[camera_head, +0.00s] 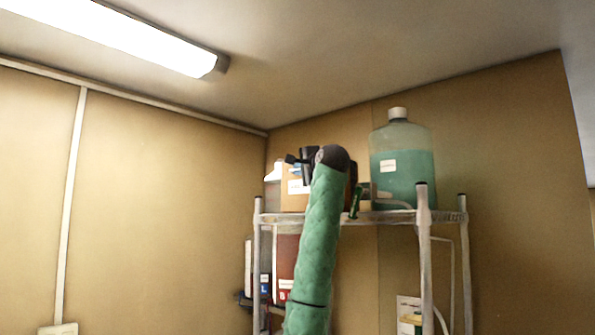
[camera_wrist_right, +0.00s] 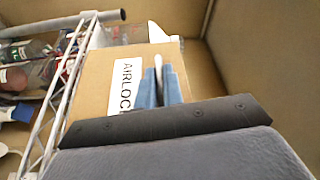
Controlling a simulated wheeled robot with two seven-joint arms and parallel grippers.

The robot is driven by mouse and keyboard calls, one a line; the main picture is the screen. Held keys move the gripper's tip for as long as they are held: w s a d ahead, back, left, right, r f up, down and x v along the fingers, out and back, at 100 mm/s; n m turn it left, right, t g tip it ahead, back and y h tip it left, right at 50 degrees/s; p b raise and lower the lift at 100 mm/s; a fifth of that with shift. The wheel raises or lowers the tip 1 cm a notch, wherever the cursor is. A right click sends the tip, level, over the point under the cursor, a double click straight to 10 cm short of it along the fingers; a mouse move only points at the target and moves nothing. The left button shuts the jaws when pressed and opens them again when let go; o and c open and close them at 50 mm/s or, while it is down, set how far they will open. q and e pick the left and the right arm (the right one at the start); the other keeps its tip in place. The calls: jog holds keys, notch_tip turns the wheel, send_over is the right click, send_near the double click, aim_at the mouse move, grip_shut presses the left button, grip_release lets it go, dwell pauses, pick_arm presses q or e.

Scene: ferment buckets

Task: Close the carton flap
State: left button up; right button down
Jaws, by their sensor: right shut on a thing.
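The carton (camera_head: 294,186) is a brown box with a white label on the top shelf of the rack. My right gripper (camera_head: 306,165) is at the carton, partly hidden by the arm. In the wrist view its blue fingers (camera_wrist_right: 160,86) are close together around a thin pale edge at the carton's right side, which seems to be the flap. The flap's angle cannot be told. My left gripper is out of view.
A large jug of green liquid (camera_head: 402,165) stands right of the carton on the wire rack (camera_head: 424,240). Rack posts rise at the shelf corners. A wall is close behind; the space above the shelf is free.

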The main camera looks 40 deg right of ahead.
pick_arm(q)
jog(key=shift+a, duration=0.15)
pick_arm(e)
jog(key=shift+d+r, duration=0.1)
jog(key=c, duration=1.5)
grip_release()
jog(key=shift+d, duration=0.15)
